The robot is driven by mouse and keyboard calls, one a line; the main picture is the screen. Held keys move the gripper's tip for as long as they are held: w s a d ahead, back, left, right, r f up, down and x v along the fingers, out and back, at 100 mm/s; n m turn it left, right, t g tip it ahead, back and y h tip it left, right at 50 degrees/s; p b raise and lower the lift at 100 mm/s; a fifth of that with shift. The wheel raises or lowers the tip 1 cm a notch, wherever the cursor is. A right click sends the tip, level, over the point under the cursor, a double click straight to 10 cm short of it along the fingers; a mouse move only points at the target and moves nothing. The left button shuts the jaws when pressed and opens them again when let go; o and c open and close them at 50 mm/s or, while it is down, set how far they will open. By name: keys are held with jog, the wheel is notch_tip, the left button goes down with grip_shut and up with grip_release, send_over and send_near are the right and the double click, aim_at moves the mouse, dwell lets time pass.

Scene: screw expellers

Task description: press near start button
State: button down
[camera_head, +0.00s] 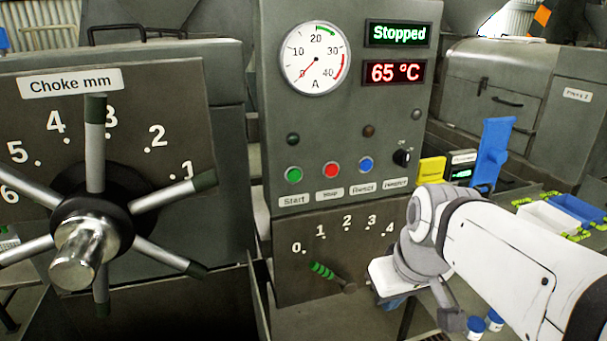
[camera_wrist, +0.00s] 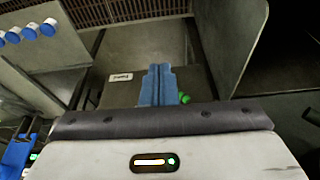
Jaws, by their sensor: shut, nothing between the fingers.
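The green Start button (camera_head: 294,174) is on the grey control panel (camera_head: 285,100), left of the red Stop button (camera_head: 331,170) and a blue button (camera_head: 365,165). The display (camera_head: 398,33) reads "Stopped". My gripper shows in the wrist view (camera_wrist: 158,72) with its blue fingers together and nothing between them. In the head view my arm mostly hides it, low and right of the panel, well apart from the Start button. The Start button cannot be made out in the wrist view.
A choke handwheel (camera_head: 85,235) with several spokes stands left of the panel. A green-gripped lever (camera_head: 325,272) sticks out below the buttons. A black selector knob (camera_head: 402,157) is right of the blue button.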

aim_at(303, 172)
jog(key=w+a+r+n+y+b, duration=0.1)
jog(key=w+a+r+n+y, duration=0.1)
jog(key=w+a+r+n, duration=0.2)
jog(key=w+a+r+n+y+b, duration=0.1)
jog(key=w+a+r+n+y, duration=0.2)
jog(key=w+r+n, duration=0.7)
jog(key=shift+a+r+n+t+b, duration=0.55)
jog(key=shift+r+n, duration=1.05)
jog(key=shift+r, duration=1.45)
jog(key=shift+a, duration=0.2)
jog(key=x, duration=0.4)
jog(key=w+p+x, duration=0.1)
jog(key=x, duration=0.2)
jog(key=w+r+p+x, duration=0.1)
jog(key=x, duration=0.3)
jog(key=shift+w+a+f, duration=0.1)
jog(key=shift+w+a, duration=0.2)
jog(key=shift+w, duration=0.05)
jog(key=shift+w+a, duration=0.1)
jog(key=shift+w, duration=0.2)
